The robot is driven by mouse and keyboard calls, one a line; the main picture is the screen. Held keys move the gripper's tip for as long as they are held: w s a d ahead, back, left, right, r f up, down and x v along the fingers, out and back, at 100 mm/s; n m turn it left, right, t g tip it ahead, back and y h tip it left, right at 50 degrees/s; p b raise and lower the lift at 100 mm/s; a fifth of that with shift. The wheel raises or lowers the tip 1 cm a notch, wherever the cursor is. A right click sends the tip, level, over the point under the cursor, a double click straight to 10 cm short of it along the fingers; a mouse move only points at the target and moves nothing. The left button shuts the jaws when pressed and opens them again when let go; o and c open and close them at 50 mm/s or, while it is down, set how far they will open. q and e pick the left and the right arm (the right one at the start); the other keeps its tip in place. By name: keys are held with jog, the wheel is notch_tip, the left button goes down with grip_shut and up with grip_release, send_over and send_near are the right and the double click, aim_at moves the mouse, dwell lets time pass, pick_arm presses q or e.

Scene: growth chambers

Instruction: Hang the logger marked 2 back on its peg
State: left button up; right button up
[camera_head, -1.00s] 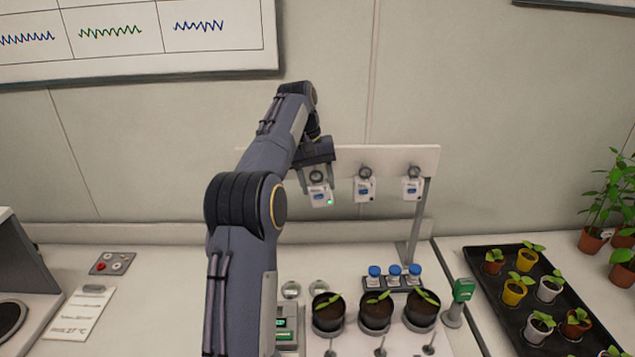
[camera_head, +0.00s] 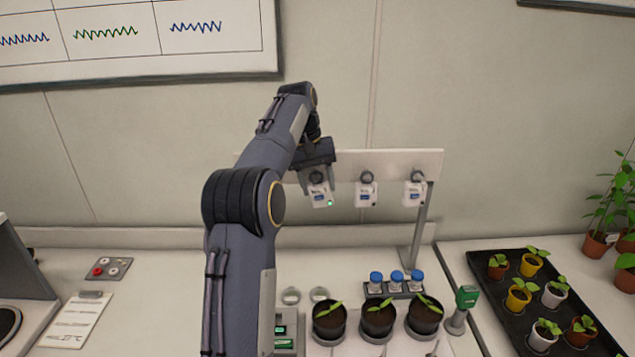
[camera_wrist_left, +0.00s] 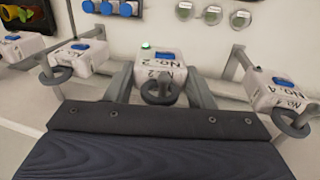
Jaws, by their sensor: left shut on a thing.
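My left gripper (camera_head: 318,178) is at the rack's board, shut on the white logger marked 2 (camera_head: 320,196). The logger has a blue patch and a lit green light. In the left wrist view, the logger marked 2 (camera_wrist_left: 155,68) sits between the fingers of my left gripper (camera_wrist_left: 160,88), its dark ring toward the camera. I cannot tell whether the ring is around the peg or only in front of it. The pale board (camera_head: 390,163) carries the pegs. My right gripper is not in view.
Two loggers hang to the right, the nearer one (camera_head: 366,195) and the end one (camera_head: 413,194). A logger marked 4 (camera_wrist_left: 275,93) hangs on the other side, hidden by my arm in the head view. Below stand blue-capped vials (camera_head: 396,282) and potted seedlings (camera_head: 378,320).

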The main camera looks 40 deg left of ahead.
pick_arm(q)
jog(key=shift+w+a, duration=0.15)
jog(key=shift+a, duration=0.05)
jog(key=o, duration=1.2)
jog(key=shift+c, duration=0.2)
jog(key=v, duration=0.5)
jog(key=shift+w+a, duration=0.2)
jog(key=shift+s+d+r, duration=0.1)
jog(key=shift+s+r, duration=0.15)
jog(key=shift+r, duration=0.3)
jog(key=shift+s+d+r, duration=0.15)
jog(key=shift+s+r, duration=0.05)
jog(key=shift+r, duration=0.35)
jog(key=shift+a+r, duration=0.1)
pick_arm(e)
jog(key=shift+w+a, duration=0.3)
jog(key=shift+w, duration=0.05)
pick_arm(q)
jog(key=shift+s, duration=0.15)
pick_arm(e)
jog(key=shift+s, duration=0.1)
